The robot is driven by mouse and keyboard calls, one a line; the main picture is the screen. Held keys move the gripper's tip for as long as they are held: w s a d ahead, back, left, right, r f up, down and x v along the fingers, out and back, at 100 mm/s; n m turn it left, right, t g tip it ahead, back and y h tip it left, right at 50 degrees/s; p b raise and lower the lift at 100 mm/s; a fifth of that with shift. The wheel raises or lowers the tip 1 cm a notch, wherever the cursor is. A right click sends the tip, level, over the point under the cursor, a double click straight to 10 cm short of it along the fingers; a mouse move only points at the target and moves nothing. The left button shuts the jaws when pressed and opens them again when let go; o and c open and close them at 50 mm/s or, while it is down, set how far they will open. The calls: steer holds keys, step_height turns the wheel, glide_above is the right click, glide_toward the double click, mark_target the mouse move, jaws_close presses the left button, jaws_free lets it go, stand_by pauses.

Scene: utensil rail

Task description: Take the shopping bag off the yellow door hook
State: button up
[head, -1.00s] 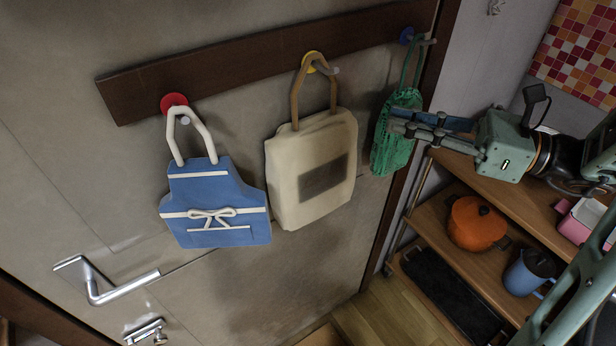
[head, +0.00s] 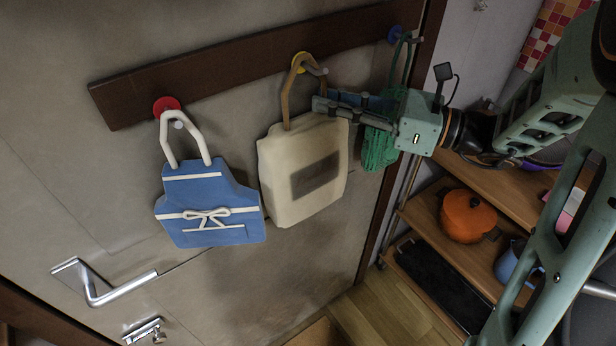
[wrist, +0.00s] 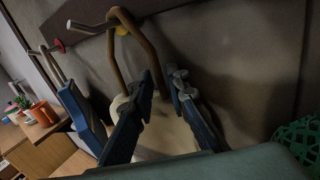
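The cream shopping bag (head: 285,170) hangs by its brown looped handle (head: 286,95) from the hook with the yellow disc (head: 301,62) on the door. The bag and handle also show in the wrist view (wrist: 182,138). My gripper (head: 322,104) is at the handle's right side, just above the bag's top edge. In the wrist view my gripper (wrist: 162,78) has its fingertips apart, and one leg of the handle runs between them. I cannot tell whether a finger touches it. The handle is still over the hook peg (wrist: 85,25).
A blue apron-shaped bag (head: 210,205) hangs on the red hook (head: 166,105) to the left. A green mesh bag (head: 380,140) hangs on the blue hook, partly behind my gripper. A shelf with an orange pot (head: 468,215) stands at the right. A door handle (head: 105,290) is below.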

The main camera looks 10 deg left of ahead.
steer(key=shift+c, duration=0.2)
jaws_close()
steer(key=shift+d+r, duration=0.1)
steer(key=shift+r, duration=0.05)
steer(key=shift+s+d+r, duration=0.25)
steer(key=shift+d+r, duration=0.05)
steer(key=shift+r, duration=0.1)
steer(key=s+d+r, duration=0.7)
steer(key=s+d, duration=0.1)
steer(key=d, duration=0.2)
steer(key=shift+s, duration=0.3)
